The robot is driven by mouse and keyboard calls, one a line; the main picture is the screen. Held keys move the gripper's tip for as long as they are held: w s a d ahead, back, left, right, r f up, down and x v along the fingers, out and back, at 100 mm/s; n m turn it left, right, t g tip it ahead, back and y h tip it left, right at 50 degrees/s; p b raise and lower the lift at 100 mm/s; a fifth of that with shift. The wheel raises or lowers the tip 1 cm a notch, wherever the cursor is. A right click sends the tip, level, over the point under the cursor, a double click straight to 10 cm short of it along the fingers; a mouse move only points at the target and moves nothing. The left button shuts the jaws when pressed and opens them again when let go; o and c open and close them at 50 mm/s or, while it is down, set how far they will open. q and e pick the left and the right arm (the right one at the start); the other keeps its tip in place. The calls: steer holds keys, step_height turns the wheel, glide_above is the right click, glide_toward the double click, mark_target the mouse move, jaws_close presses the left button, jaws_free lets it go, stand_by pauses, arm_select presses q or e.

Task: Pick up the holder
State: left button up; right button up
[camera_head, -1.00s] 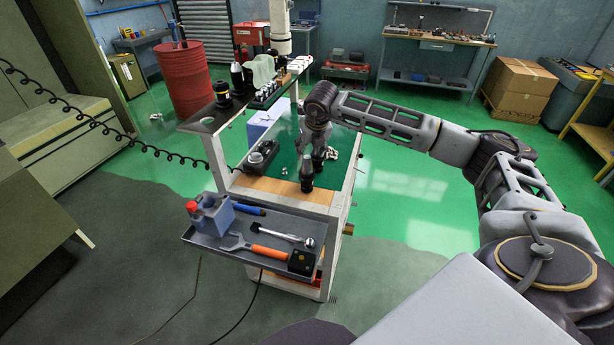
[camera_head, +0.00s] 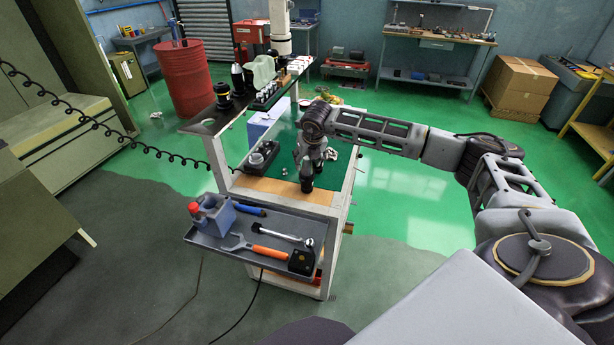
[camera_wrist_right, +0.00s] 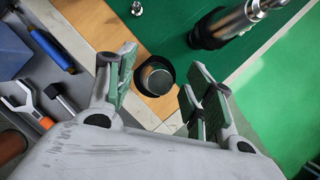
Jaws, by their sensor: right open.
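The holder (camera_head: 306,183) is a dark, round piece standing on the wooden front strip of the cart top, by the green mat. In the right wrist view the holder (camera_wrist_right: 156,77) shows from above as a black ring with a grey round top. My right gripper (camera_head: 309,164) is above it and hides its upper part in the head view. In the wrist view the open right gripper (camera_wrist_right: 158,88) has its fingers on either side of the holder, with gaps showing. I cannot tell how far down the fingertips reach. My left gripper is not in view.
A metal piece with a black end (camera_wrist_right: 225,28) is on the green mat close to the right fingers. A grey tray (camera_head: 222,243) in front carries a blue block, ratchet, wrench and other tools. A raised shelf (camera_head: 205,125) with bottles and holders stands at the cart's left.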

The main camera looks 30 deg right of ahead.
steer(key=shift+w+f, duration=0.1)
steer(key=shift+f, duration=0.15)
steer(key=shift+c, duration=0.4)
jaws_close()
steer(key=shift+w+r, duration=0.1)
steer(key=shift+r, duration=0.05)
